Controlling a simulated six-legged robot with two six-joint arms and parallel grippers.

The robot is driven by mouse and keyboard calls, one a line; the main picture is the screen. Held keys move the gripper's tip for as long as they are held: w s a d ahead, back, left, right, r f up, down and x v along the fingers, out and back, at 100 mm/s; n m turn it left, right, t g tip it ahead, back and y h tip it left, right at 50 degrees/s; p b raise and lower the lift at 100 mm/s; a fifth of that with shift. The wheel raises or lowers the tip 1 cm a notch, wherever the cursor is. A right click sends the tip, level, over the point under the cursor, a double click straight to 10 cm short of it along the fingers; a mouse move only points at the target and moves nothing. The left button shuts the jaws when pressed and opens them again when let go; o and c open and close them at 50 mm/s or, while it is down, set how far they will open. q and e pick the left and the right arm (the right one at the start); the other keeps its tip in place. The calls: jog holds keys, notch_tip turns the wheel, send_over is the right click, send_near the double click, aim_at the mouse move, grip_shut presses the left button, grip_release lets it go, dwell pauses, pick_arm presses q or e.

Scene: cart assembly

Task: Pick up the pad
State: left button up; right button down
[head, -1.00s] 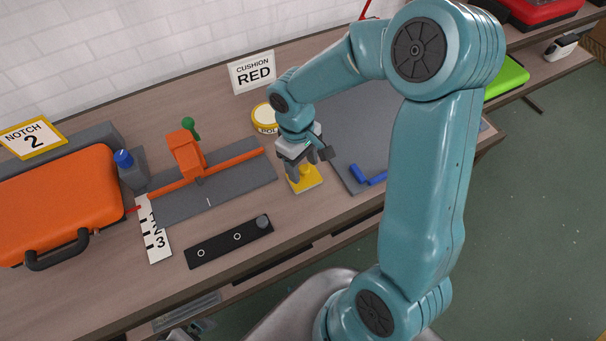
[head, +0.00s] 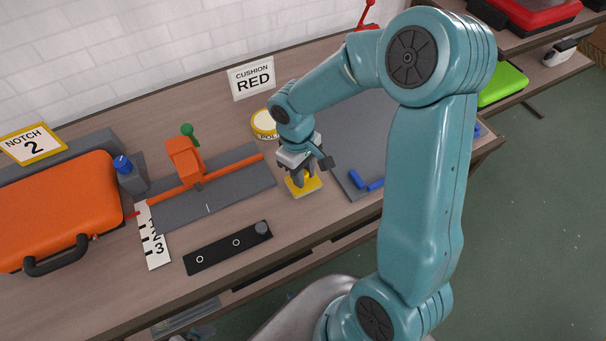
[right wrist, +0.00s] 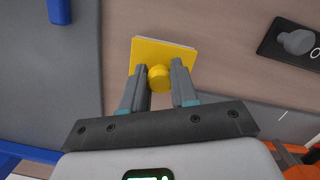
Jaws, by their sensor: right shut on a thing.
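The pad is a flat yellow square (head: 309,189) with a round yellow knob on top. In the head view it is on or just over the wooden bench, between the grey fixture and the grey mat. My right gripper (head: 300,178) points down over it, with its fingers around the knob. In the right wrist view the fingers (right wrist: 160,78) are shut on the knob of the pad (right wrist: 178,54), which lies beyond the fingertips. I cannot tell whether the pad touches the bench. My left gripper is not in view.
A round yellow tin (head: 264,124) stands behind the gripper, near a "CUSHION RED" sign (head: 252,77). Blue pieces (head: 357,179) lie on the grey mat (head: 342,160) at right. A black strip (head: 219,250) lies in front of the fixture with the orange bar (head: 232,168).

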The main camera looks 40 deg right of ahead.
notch_tip(320, 180, up, 19)
jog(key=p, duration=0.1)
jog(key=shift+r, duration=0.2)
jog(key=c, duration=1.6)
grip_release()
jog(key=shift+c, duration=1)
jog(key=shift+f, duration=0.1)
